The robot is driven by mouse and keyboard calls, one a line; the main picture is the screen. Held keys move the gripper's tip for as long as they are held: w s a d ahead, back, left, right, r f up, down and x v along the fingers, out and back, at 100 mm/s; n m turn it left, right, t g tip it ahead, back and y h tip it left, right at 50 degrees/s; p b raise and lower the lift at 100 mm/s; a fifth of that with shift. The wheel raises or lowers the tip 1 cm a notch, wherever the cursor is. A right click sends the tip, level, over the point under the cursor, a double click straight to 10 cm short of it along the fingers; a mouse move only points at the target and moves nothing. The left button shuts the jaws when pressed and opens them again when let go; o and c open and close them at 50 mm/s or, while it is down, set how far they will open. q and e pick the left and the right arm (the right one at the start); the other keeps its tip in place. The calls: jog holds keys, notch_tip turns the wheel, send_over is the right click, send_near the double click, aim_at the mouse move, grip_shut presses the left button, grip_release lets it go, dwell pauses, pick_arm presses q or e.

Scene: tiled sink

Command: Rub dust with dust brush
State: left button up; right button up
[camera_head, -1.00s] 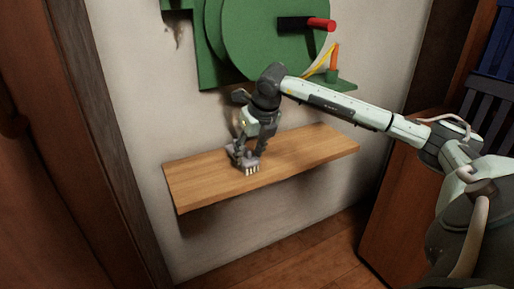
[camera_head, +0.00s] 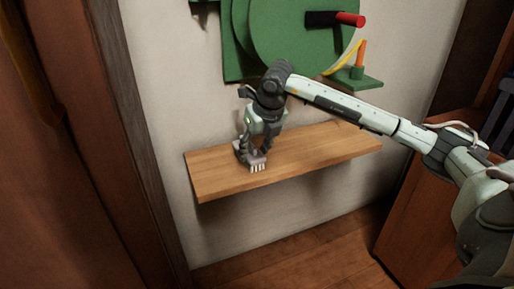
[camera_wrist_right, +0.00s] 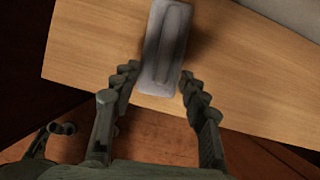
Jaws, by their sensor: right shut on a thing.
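The dust brush is a grey block (camera_head: 244,154) with pale bristles at its front, low over the left half of a wooden shelf (camera_head: 325,150). In the right wrist view the brush (camera_wrist_right: 167,40) is a long grey block with a ridged top, over the wood. My right gripper (camera_head: 256,150) points down and is shut on the brush, its fingers on either side of the block's near end in the wrist view. Whether the bristles touch the wood cannot be told. No dust can be made out on the shelf. My left gripper is not in view.
A green machine (camera_head: 285,35) with a red-tipped black handle (camera_head: 335,19) is on the wall above the shelf. A brown door frame (camera_head: 115,130) stands at left and a brown cabinet (camera_head: 420,215) at right. The shelf's right half is clear.

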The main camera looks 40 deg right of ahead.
jog(key=shift+r+p, duration=1.85)
jog(key=shift+r, duration=1.2)
jog(key=shift+r+p, duration=0.95)
jog(key=shift+r, duration=0.55)
